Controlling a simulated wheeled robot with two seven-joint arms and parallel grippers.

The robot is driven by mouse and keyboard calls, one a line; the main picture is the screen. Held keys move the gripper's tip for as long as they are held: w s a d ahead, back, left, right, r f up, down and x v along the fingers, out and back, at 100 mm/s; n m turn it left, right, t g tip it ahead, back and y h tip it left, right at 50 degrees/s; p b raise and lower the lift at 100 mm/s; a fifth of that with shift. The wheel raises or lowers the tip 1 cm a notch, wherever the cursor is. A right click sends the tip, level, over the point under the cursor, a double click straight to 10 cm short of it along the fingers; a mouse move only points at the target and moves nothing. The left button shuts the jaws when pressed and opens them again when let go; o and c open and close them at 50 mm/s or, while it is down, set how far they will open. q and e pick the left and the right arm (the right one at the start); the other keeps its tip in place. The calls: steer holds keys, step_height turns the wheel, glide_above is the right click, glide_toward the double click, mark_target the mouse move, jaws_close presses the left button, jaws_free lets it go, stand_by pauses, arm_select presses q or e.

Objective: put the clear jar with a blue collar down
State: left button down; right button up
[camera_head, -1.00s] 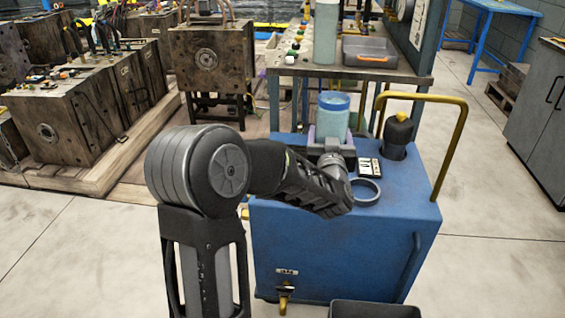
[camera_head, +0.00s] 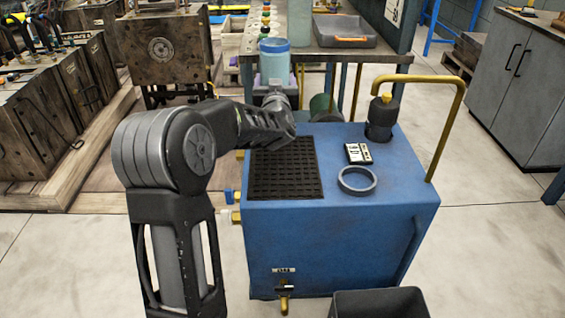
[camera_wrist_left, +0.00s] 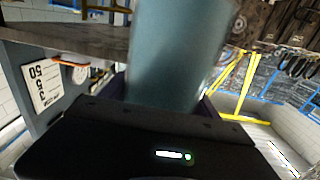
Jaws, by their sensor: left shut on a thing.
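The clear jar with a blue collar (camera_head: 274,67) is held upright by my left gripper (camera_head: 272,88), at the front edge of the metal bench in the head view. The jar looks pale blue-green and its blue collar is at the top. In the left wrist view the jar (camera_wrist_left: 175,55) rises between the fingers, large and blurred, with its top out of frame. My left gripper is shut on it. The wrist partly hides the jar's lower end, and I cannot tell whether it touches anything. My right gripper is not in view.
The metal bench (camera_head: 345,57) bears a grey tray (camera_head: 345,30), another clear jar (camera_head: 300,22) and several small coloured items. The blue cart (camera_head: 330,240) carries a black grid mat (camera_head: 285,170), a blue ring (camera_head: 357,180), a small meter (camera_head: 358,153), a black bottle (camera_head: 381,115) and a yellow rail.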

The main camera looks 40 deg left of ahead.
arm_select(q)
steer(key=shift+r, duration=0.1)
steer(key=shift+f+b, duration=0.95)
steer(key=shift+f, duration=1.4)
steer(key=shift+f, duration=0.1)
steer(key=shift+f+b, duration=0.9)
steer(key=shift+f, duration=1.5)
steer(key=shift+f, duration=0.2)
steer(key=shift+c, duration=0.9)
jaws_free()
steer(key=shift+f, duration=0.1)
